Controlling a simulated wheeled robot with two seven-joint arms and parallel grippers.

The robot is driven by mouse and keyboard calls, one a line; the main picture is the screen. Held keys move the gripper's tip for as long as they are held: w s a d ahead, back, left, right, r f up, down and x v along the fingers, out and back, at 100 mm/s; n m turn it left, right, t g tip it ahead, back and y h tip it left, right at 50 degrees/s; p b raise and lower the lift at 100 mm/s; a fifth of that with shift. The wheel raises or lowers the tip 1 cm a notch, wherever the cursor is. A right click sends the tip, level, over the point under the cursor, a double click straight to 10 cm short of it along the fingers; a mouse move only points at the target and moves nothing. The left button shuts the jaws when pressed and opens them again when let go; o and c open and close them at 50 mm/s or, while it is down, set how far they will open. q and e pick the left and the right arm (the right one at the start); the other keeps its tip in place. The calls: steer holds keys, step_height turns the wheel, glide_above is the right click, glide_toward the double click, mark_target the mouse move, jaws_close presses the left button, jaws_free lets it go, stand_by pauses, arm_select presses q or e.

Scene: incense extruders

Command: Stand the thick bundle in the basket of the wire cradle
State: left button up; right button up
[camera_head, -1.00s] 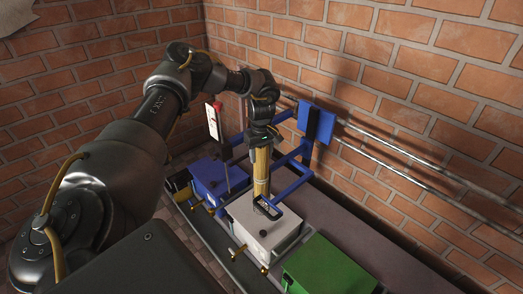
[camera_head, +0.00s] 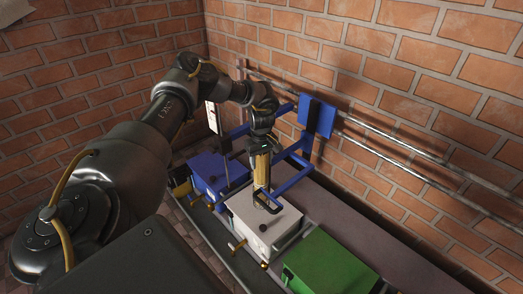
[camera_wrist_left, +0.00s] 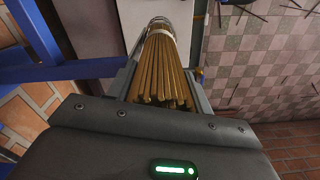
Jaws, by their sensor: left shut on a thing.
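My left gripper (camera_head: 262,150) is shut on a thick bundle (camera_head: 262,174) of tan sticks, held roughly upright. In the left wrist view the bundle (camera_wrist_left: 160,75) lies between the two fingers, with a pale band near its far end. The blue wire cradle (camera_head: 296,178) stands behind and beside the bundle. The bundle's lower end is at a small dark blue loop (camera_head: 272,208) at the cradle's front, above a white box. I cannot tell whether the end is inside that loop. My right gripper is not in view.
The white box (camera_head: 283,222) stands under the bundle, with a blue box (camera_head: 205,170) to its left and a green box (camera_head: 328,262) to its right. A blue plate (camera_head: 318,116) sits on metal rails (camera_head: 400,172) along the brick wall.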

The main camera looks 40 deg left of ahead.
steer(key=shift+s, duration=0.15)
arm_select(q)
steer(key=o, duration=1.7)
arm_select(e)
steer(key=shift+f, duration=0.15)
arm_select(q)
steer(key=shift+r, duration=0.3)
step_height(320, 180, up, 10)
steer(key=shift+r+p, duration=0.15)
steer(key=shift+p, duration=0.8)
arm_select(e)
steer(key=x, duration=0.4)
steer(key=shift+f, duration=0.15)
